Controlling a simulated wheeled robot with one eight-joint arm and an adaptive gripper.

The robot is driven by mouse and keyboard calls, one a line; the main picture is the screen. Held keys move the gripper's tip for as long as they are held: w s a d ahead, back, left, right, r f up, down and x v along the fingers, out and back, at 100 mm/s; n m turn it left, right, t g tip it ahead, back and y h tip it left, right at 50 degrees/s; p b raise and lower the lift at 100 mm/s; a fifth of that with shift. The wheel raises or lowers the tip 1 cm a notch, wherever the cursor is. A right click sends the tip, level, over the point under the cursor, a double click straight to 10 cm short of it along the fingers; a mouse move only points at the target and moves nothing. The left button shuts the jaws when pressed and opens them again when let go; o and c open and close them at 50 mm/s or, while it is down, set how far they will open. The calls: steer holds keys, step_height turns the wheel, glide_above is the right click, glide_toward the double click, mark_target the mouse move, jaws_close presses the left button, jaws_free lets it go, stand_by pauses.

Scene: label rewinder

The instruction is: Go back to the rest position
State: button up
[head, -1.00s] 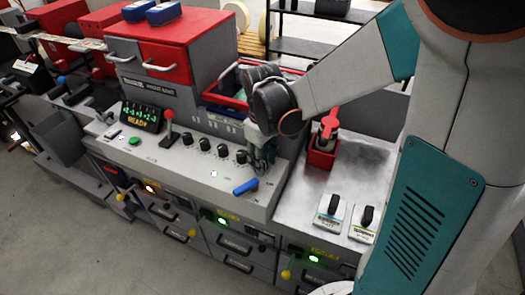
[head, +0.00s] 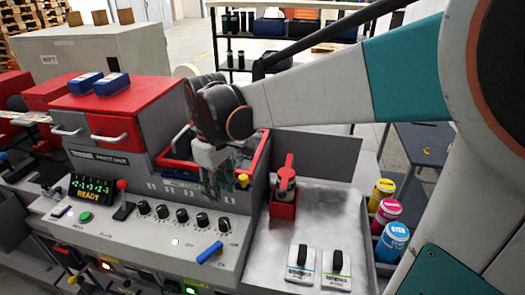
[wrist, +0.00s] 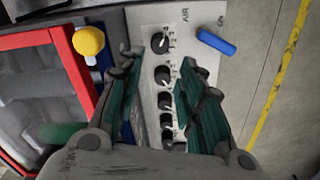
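My gripper (head: 222,188) hangs in the air above the rear of the rewinder's control panel (head: 135,235), in front of the red-rimmed tray. In the wrist view my gripper (wrist: 165,75) has its two green-padded fingers spread apart with nothing between them. Past the fingers the row of black knobs (wrist: 162,76) shows on the panel below, apart from the fingertips. The blue lever (wrist: 215,41) lies beyond the right finger; it also shows in the head view (head: 209,252). My arm reaches in from the right.
A red holder (head: 283,208) with a red-handled tool stands on the metal worktop right of the panel. Two black-handled switches (head: 302,258) sit at its front. Several ink cans (head: 387,212) stand at the right. The red-rimmed tray (head: 255,160) is close behind my gripper.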

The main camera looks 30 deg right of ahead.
steer(key=shift+s, duration=0.2)
steer(key=s+f+m+t+b, duration=0.5)
steer(key=s+f+t+b, duration=0.2)
steer(key=s, duration=0.5)
steer(key=shift+f+b, duration=0.45)
steer(key=shift+b, duration=0.6)
